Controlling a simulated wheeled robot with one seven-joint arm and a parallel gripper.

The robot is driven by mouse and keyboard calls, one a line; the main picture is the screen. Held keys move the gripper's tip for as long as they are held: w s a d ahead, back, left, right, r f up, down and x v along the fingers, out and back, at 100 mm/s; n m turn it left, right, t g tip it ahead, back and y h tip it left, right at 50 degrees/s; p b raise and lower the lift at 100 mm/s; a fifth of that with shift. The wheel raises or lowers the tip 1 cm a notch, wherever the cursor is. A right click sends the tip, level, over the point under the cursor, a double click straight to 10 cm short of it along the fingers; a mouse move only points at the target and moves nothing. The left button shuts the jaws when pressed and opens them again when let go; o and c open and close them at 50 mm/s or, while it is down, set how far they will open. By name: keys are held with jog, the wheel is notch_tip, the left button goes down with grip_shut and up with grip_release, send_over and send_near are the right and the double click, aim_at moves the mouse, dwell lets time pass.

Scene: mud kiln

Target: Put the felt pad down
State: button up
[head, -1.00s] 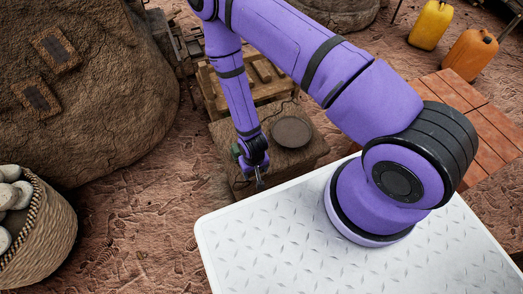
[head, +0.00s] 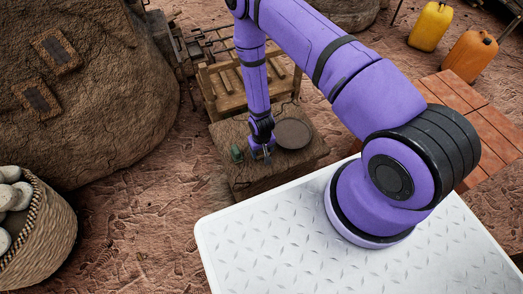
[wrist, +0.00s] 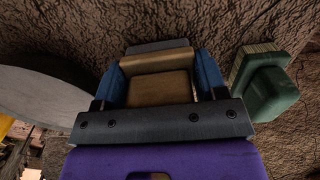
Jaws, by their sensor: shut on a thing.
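My gripper (head: 261,155) is low over the near part of a rough brown stand top (head: 228,134). In the wrist view, its blue fingers (wrist: 157,80) are shut on the felt pad (wrist: 156,64), a tan-brown block with a grey strip along its far edge. The pad is too small to make out in the head view. Whether its underside touches the stand is hidden.
A grey round plate (head: 293,133) lies right of my gripper; it also shows in the wrist view (wrist: 45,95). A green block with bristles (head: 236,153) is close on the left, also in the wrist view (wrist: 271,92). A wooden rack (head: 225,92) stands behind.

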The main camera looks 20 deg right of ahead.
jog(key=shift+f, duration=0.25)
jog(key=o, duration=0.8)
jog(key=shift+o, duration=0.2)
